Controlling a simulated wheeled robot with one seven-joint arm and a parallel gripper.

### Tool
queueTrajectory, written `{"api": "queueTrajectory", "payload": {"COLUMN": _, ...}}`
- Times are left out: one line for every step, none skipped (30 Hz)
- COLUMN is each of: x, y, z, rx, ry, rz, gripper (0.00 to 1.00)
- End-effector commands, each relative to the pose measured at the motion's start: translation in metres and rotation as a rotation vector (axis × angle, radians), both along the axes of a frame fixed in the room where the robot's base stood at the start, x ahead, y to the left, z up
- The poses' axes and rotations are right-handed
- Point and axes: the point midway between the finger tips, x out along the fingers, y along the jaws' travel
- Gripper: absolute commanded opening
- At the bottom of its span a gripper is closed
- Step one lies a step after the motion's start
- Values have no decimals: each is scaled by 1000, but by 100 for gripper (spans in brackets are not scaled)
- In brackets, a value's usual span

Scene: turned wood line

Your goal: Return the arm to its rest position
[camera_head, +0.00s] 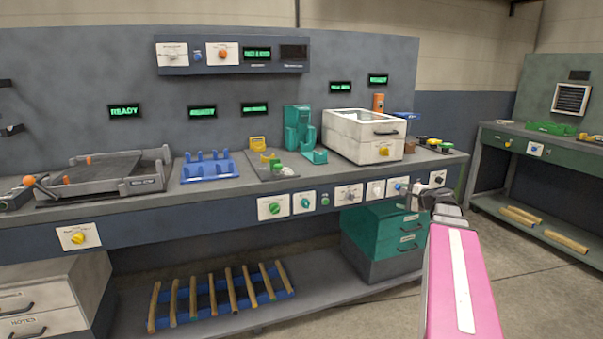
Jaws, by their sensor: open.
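My arm, a pink link with a white stripe (460,280), reaches up from the lower right of the head view. At its far end is my gripper (432,197), dark and small in the picture. It is open and appears empty, in front of the right part of the workbench's front panel. Whether it touches the panel cannot be told. The workbench (215,205) runs across the view, with its top behind and above the gripper.
On the bench stand a grey tray machine (110,180), a blue rack (208,166), a green fixture (298,128) and a white box (362,135). Below are wooden rods (210,296) and green drawers (385,235). A second bench (545,145) stands right, with open floor between.

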Motion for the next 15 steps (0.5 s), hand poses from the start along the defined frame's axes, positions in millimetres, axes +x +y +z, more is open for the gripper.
{"api": "queueTrajectory", "payload": {"x": -5, "y": 15, "z": -14, "rx": -43, "ry": 24, "rz": 33, "gripper": 69}}
{"api": "queueTrajectory", "payload": {"x": -7, "y": 23, "z": -24, "rx": -74, "ry": 40, "rz": 55, "gripper": 69}}
{"api": "queueTrajectory", "payload": {"x": -11, "y": 36, "z": -37, "rx": -121, "ry": 63, "rz": 88, "gripper": 69}}
{"api": "queueTrajectory", "payload": {"x": -15, "y": 46, "z": -48, "rx": -160, "ry": 82, "rz": 116, "gripper": 69}}
{"api": "queueTrajectory", "payload": {"x": -20, "y": 58, "z": -61, "rx": -203, "ry": 103, "rz": 150, "gripper": 69}}
{"api": "queueTrajectory", "payload": {"x": -28, "y": 73, "z": -79, "rx": -267, "ry": 133, "rz": 198, "gripper": 69}}
{"api": "queueTrajectory", "payload": {"x": -34, "y": 85, "z": -93, "rx": -320, "ry": 157, "rz": 240, "gripper": 69}}
{"api": "queueTrajectory", "payload": {"x": -42, "y": 97, "z": -107, "rx": -372, "ry": 181, "rz": 282, "gripper": 69}}
{"api": "queueTrajectory", "payload": {"x": -53, "y": 112, "z": -126, "rx": -445, "ry": 214, "rz": 343, "gripper": 69}}
{"api": "queueTrajectory", "payload": {"x": -62, "y": 123, "z": -140, "rx": -502, "ry": 237, "rz": 391, "gripper": 69}}
{"api": "queueTrajectory", "payload": {"x": -71, "y": 132, "z": -154, "rx": -556, "ry": 261, "rz": 439, "gripper": 69}}
{"api": "queueTrajectory", "payload": {"x": -84, "y": 144, "z": -171, "rx": -628, "ry": 291, "rz": 502, "gripper": 69}}
{"api": "queueTrajectory", "payload": {"x": -95, "y": 152, "z": -184, "rx": -683, "ry": 314, "rz": 553, "gripper": 69}}
{"api": "queueTrajectory", "payload": {"x": -105, "y": 159, "z": -195, "rx": -737, "ry": 337, "rz": 602, "gripper": 69}}
{"api": "queueTrajectory", "payload": {"x": -119, "y": 167, "z": -210, "rx": -808, "ry": 366, "rz": 670, "gripper": 69}}
